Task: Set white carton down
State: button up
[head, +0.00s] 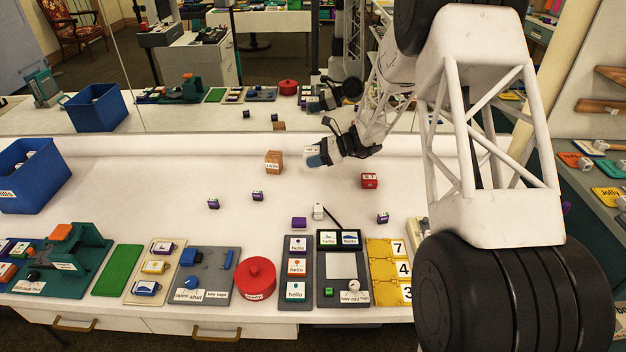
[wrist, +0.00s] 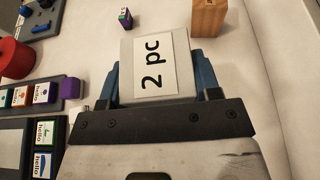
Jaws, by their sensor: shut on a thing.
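The white carton (wrist: 155,68) has a label reading "2 pc" and sits between the blue fingers of my gripper (wrist: 158,85) in the wrist view. In the head view my gripper (head: 317,159) is over the back middle of the white table, shut on the carton (head: 309,150), of which only a small part shows. I cannot tell whether the carton's underside touches the table.
A wooden block (head: 273,162) stands just left of the gripper, and a red block (head: 369,181) lies to its right. Small purple blocks (head: 257,196) are scattered in front. A blue bin (head: 34,177) is far left. Boards and a red lidded pot (head: 256,279) line the front edge.

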send_over(314, 184)
jog(key=shift+s+a+f, duration=0.1)
jog(key=shift+f, duration=2.25)
jog(key=shift+f, duration=1.9)
jog(key=o, duration=1)
jog(key=shift+f, duration=0.1)
jog(key=v, duration=1.2)
